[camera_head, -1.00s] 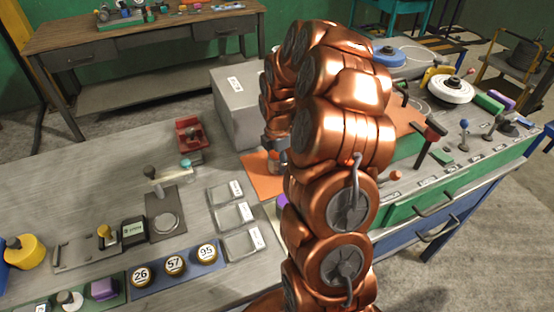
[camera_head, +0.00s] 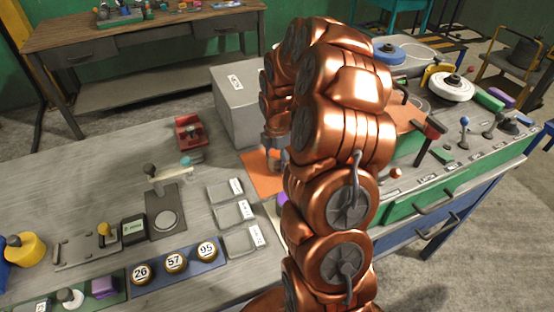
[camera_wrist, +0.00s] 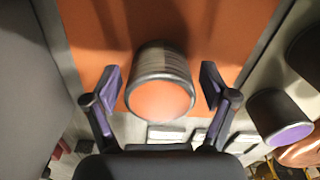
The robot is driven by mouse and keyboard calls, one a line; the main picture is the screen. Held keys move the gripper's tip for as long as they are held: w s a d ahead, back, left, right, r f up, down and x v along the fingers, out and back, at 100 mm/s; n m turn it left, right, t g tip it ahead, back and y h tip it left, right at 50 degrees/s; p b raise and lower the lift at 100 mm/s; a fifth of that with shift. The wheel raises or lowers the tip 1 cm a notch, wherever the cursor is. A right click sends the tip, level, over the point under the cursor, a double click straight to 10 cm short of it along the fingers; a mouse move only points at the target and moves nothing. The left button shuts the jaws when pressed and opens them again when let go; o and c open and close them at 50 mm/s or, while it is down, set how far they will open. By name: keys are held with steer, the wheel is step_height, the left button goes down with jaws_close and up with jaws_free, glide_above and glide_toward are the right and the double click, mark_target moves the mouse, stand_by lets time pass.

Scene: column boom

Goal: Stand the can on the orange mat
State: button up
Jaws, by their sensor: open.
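The can (camera_wrist: 160,90) is a dark grey ribbed cylinder with an orange end facing the wrist camera. It appears to stand upright on the orange mat (camera_wrist: 210,25), seen from above. My gripper (camera_wrist: 160,73) is open, with one purple-padded finger on each side of the can and a visible gap at both sides. In the head view the orange mat (camera_head: 262,183) lies beside the grey box, and my arm hides much of it. The can is hard to make out there, in the shadow below my wrist.
A second dark can with a purple end (camera_wrist: 285,118) is close to the right finger in the wrist view. A tall grey box (camera_head: 238,105) stands behind the mat. Grey trays (camera_head: 232,213) lie in front-left of it, and a red holder (camera_head: 190,133) is farther left.

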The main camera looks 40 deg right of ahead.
mark_target(277, 153)
step_height(277, 153, up, 12)
steer(key=b, duration=0.3)
steer(key=shift+a+r, duration=0.1)
steer(key=s+a+r+m, duration=0.1)
steer(key=s+a+m, duration=0.2)
steer(key=s+a, duration=0.35)
steer(key=s+a+r+m, duration=0.2)
steer(key=s+a+m, duration=0.15)
steer(key=a, duration=0.55)
steer(key=s+a+f+m+g, duration=0.1)
steer(key=s+a+f+m, duration=0.1)
steer(key=s+m, duration=0.3)
steer(key=s+a+f+m, duration=0.2)
steer(key=s+a+m, duration=0.3)
steer(key=s, duration=0.9)
steer(key=shift+a+g, duration=0.3)
steer(key=shift+g, duration=0.1)
